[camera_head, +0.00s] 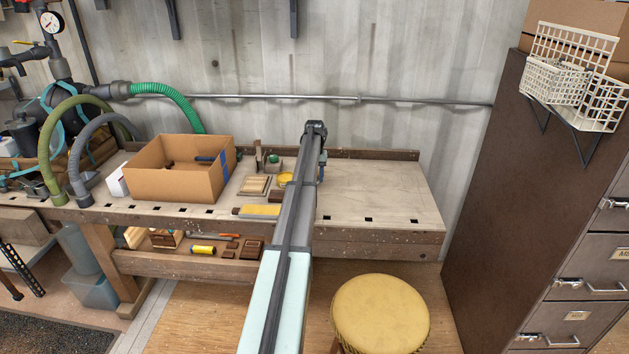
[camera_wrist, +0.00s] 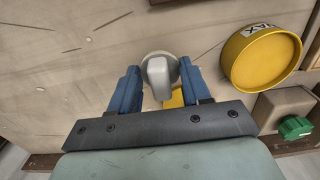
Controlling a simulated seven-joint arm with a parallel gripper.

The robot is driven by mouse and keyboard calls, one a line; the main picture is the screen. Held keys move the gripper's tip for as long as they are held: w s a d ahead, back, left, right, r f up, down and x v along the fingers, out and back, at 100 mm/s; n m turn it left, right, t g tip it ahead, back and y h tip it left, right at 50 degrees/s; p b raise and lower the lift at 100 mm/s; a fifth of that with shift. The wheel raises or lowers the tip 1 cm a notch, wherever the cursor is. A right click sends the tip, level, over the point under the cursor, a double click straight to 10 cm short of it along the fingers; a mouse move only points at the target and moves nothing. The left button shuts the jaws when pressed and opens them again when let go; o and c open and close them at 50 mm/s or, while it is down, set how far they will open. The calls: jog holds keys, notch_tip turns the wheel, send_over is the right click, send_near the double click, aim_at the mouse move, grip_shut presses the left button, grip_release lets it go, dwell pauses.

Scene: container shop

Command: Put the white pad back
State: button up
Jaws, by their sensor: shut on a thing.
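The white pad (camera_wrist: 157,76) shows in the wrist view as a pale round disc with a grey-white grip standing on it. My gripper (camera_wrist: 160,84) has its two blue fingers on either side of the grip and is shut on it. A small yellow patch shows just below the pad, between the fingers. In the head view my gripper (camera_head: 322,164) is mostly hidden behind my own arm, over the workbench (camera_head: 385,195), and the pad cannot be made out. Whether the pad touches the bench is unclear.
A yellow wax tin (camera_wrist: 258,60) and a green-capped container (camera_wrist: 284,112) stand right of my gripper in the wrist view. A cardboard box (camera_head: 172,182), wooden boards (camera_head: 254,185) and a yellow block (camera_head: 262,211) are left of my arm. The bench's right end is clear.

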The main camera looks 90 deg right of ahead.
jog(key=shift+f, duration=1)
jog(key=o, duration=1)
jog(key=shift+f, duration=0.1)
notch_tip(320, 180, up, 12)
jog(key=shift+r, duration=0.15)
